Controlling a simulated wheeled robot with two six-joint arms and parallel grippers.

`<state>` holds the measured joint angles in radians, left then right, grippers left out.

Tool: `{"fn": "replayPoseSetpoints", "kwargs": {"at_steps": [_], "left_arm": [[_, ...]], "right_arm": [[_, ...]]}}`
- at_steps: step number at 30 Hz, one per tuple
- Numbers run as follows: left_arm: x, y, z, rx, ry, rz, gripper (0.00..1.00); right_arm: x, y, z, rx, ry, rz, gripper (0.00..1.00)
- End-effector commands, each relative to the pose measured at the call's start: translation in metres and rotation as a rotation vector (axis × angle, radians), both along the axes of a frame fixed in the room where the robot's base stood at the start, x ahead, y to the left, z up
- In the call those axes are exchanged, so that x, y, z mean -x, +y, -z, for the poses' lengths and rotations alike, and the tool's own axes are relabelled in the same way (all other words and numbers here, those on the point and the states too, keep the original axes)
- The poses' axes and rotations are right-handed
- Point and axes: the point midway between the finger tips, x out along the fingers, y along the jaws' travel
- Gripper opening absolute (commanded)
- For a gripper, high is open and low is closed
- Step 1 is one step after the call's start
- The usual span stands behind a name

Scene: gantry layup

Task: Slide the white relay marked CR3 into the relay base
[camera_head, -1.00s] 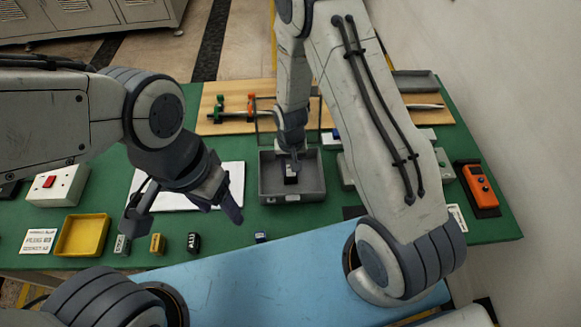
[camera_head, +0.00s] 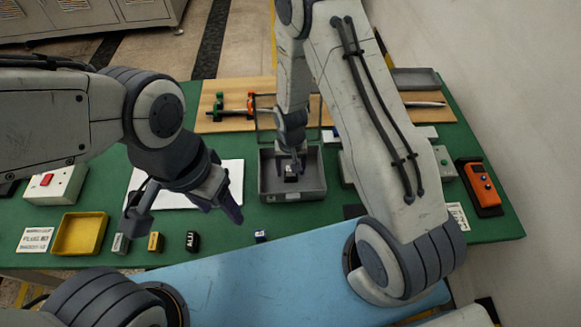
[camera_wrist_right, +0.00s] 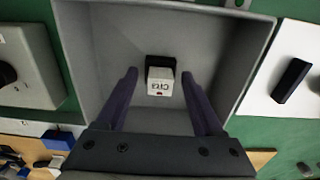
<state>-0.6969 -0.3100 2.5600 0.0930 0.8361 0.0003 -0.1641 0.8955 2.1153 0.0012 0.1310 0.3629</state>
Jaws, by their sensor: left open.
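A white relay (camera_wrist_right: 159,83) with an upside-down marking that looks like CR3 sits in the grey open box, against a black block (camera_wrist_right: 160,62) that looks like the relay base. I cannot tell how deep it sits. In the head view the relay (camera_head: 291,170) shows small under my right gripper (camera_head: 291,158). In the right wrist view my right gripper (camera_wrist_right: 159,88) is open, a finger on each side of the relay with gaps between. My left gripper (camera_head: 182,215) is open and empty above the table's front, left of the box.
The grey box (camera_head: 293,196) has raised walls around the right gripper. Yellow, black and grey blocks (camera_head: 155,241) stand along the front edge beside a yellow tray (camera_head: 57,247). A white sheet (camera_head: 237,175) lies left of the box. An orange device (camera_head: 481,185) is at right.

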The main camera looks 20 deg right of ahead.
Motion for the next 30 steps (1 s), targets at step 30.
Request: {"fn": "replayPoseSetpoints", "kwargs": {"at_steps": [30], "left_arm": [[0.000, 0.000, 0.013, 0.000, 0.000, 0.001, 0.63]], "right_arm": [[0.000, 0.000, -0.105, 0.000, 0.000, 0.000, 0.69]]}}
